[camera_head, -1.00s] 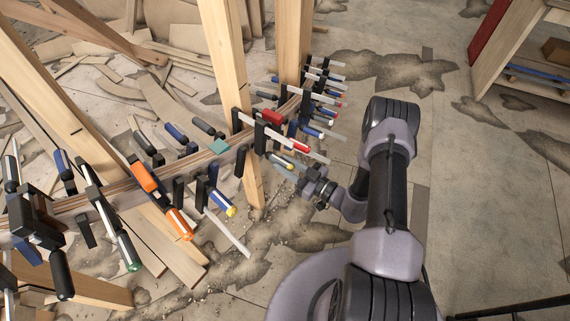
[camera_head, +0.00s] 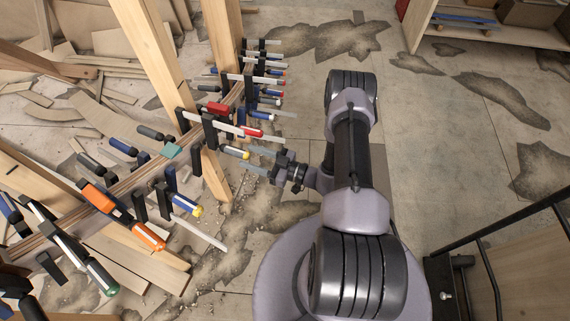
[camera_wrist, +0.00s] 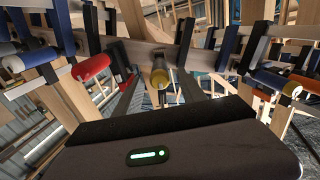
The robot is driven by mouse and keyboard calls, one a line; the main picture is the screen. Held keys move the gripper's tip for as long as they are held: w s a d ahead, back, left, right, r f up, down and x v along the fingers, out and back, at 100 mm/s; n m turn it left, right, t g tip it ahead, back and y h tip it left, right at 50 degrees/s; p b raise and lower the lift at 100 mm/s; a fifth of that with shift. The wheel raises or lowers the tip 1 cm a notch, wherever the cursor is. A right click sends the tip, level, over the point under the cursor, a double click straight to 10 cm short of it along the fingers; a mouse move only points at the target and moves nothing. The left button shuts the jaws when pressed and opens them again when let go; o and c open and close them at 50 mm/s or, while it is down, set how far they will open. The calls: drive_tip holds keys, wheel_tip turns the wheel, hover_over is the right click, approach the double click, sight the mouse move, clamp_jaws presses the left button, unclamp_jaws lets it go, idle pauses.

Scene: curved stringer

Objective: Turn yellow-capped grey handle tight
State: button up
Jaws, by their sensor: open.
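The yellow-capped grey handle (camera_head: 236,152) belongs to a clamp on the curved wooden stringer (camera_head: 122,186). In the wrist view the yellow cap (camera_wrist: 160,76) points toward me, near the middle of the picture. My gripper (camera_head: 256,158) is open and empty. Its two pale fingers stand apart just right of the cap in the head view. In the wrist view the fingers (camera_wrist: 158,84) lie left and right of the handle. I cannot tell how far they reach along it. The dark gripper housing fills the lower wrist view.
A red-handled clamp (camera_head: 250,132) sits close behind the handle. It also shows left of the handle in the wrist view (camera_wrist: 91,68). A blue handle with a yellow end (camera_head: 186,204) is nearer, at left. Wooden posts (camera_head: 158,75) rise behind.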

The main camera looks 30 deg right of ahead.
drive_tip(key=p+v, duration=0.2)
drive_tip(key=v, duration=1.1)
drive_tip(key=shift+s+d+p, duration=0.15)
drive_tip(key=shift+s+p, duration=0.1)
drive_tip(key=shift+p, duration=0.05)
